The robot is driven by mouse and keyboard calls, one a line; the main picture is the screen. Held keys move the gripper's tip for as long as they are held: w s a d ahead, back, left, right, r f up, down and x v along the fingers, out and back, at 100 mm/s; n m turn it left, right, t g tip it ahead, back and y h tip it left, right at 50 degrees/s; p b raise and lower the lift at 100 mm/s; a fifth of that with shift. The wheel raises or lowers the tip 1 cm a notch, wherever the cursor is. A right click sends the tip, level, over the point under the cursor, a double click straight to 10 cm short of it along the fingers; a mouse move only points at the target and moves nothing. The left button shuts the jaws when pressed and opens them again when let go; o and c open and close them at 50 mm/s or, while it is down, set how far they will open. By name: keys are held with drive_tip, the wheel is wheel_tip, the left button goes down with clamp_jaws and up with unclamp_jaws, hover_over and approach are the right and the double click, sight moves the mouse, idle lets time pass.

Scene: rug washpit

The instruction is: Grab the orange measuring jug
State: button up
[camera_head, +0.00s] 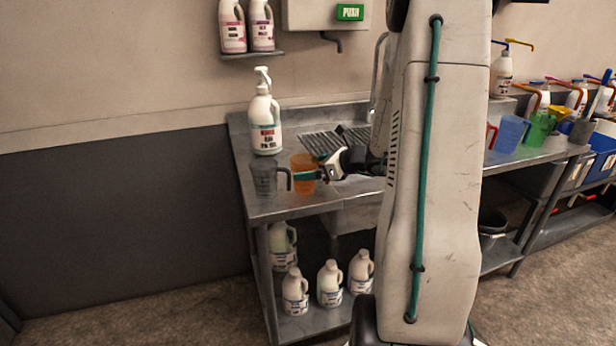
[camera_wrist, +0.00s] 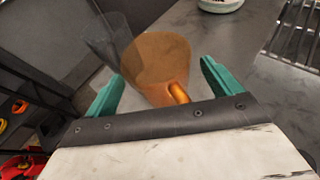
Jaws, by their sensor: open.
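The orange measuring jug (camera_head: 303,171) stands on the metal bench, close to the right of a grey clear jug (camera_head: 264,179). In the wrist view the orange jug (camera_wrist: 155,62) lies ahead, between the two green fingers, with its handle (camera_wrist: 178,92) towards my gripper. The grey jug (camera_wrist: 108,38) is behind the left finger, beside the orange jug.
A white pump bottle (camera_head: 265,125) stands on the bench (camera_head: 262,207) behind the jugs. A slotted drain grid (camera_head: 322,143) is to the right. Several white bottles (camera_head: 329,284) stand on the lower shelf. More jugs stand at far right.

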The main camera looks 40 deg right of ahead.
drive_tip(key=c, duration=1.1)
drive_tip(key=shift+o, duration=0.2)
drive_tip(key=shift+r, duration=0.1)
